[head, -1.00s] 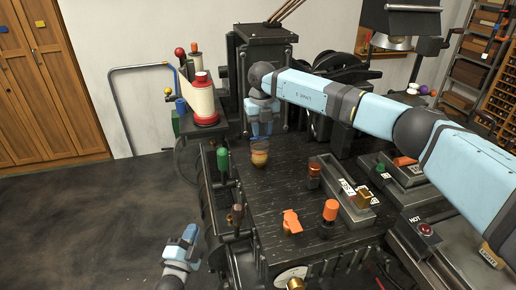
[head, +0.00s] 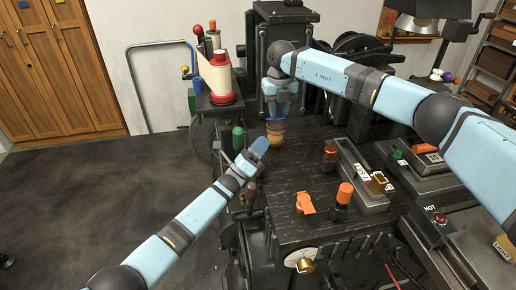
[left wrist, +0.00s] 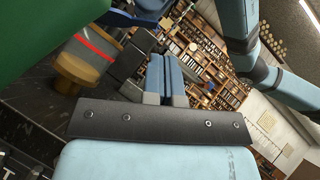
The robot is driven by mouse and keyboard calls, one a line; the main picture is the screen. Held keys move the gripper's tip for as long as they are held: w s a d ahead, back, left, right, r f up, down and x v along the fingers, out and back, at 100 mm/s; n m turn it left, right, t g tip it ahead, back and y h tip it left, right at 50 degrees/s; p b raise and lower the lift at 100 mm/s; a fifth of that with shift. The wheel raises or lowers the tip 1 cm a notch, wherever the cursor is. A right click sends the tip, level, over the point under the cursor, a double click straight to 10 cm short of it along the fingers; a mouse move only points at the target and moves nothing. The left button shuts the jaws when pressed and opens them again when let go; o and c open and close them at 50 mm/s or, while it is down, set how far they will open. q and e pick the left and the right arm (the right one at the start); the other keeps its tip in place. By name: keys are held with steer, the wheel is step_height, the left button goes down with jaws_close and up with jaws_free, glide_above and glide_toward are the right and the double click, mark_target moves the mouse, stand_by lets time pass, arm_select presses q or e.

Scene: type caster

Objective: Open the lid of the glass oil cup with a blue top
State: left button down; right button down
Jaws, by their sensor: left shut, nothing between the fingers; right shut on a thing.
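The glass oil cup (head: 276,139), amber with a blue top, stands on the dark bench top under my right gripper. In the left wrist view the cup (left wrist: 92,50) shows at the upper left, tilted in the picture, with a red line and a brass base. My right gripper (head: 280,117) comes down from above and is shut on the cup near its top; its fingers hide part of the top. My left gripper (head: 260,144) is shut and empty just left of the cup, a little lower in the picture. Its closed fingers (left wrist: 165,80) show in the left wrist view.
A green-topped handle (head: 238,138) stands close to my left gripper and fills the upper left corner of the left wrist view. A red-and-white spool (head: 221,85) stands behind left.

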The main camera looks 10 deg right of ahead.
steer(key=shift+f, duration=0.15)
arm_select(q)
steer(key=x, duration=0.6)
